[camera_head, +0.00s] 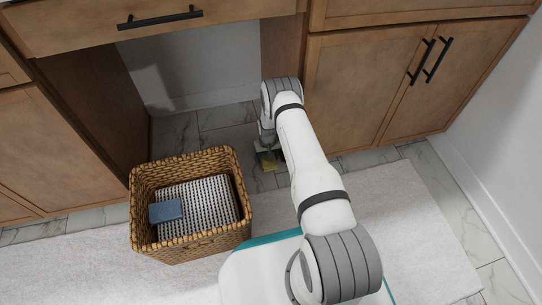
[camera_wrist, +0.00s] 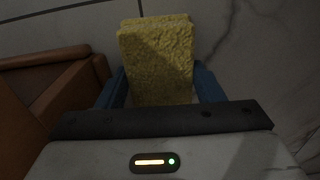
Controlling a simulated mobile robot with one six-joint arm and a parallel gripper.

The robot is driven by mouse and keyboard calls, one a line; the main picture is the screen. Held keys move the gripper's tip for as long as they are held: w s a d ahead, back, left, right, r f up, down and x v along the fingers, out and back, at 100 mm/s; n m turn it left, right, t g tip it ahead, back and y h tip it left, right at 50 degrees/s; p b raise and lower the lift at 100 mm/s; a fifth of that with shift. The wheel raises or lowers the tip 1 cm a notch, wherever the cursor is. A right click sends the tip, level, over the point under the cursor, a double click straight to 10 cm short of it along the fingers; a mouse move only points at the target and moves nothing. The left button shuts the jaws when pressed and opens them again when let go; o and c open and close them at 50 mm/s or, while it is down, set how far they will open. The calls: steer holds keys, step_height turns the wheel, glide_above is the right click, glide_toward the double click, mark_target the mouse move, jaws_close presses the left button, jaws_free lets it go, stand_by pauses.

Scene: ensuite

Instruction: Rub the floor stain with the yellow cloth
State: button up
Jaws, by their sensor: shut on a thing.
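The yellow cloth (camera_wrist: 157,58) looks like a thick, rough-textured block in the wrist view. My gripper (camera_wrist: 160,88) is shut on it, with a blue finger on each side. I cannot make out the floor stain in either view; the arm and cloth cover part of the tiles.
A wicker basket (camera_head: 190,243) stands left of my arm, holding a striped towel (camera_head: 200,207) and a blue block (camera_head: 166,211). Wooden cabinet doors (camera_head: 400,85) stand at the right. A pale rug (camera_head: 425,215) covers the near floor. The open bay under the drawer (camera_head: 165,15) has free tiles.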

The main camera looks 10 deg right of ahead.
steer(key=shift+a, duration=1.05)
steer(key=shift+r+p, duration=1.8)
steer(key=shift+r, duration=1.25)
steer(key=shift+r, duration=0.1)
steer(key=shift+r+p, duration=0.9)
steer(key=shift+r, duration=0.55)
steer(key=shift+s, duration=0.15)
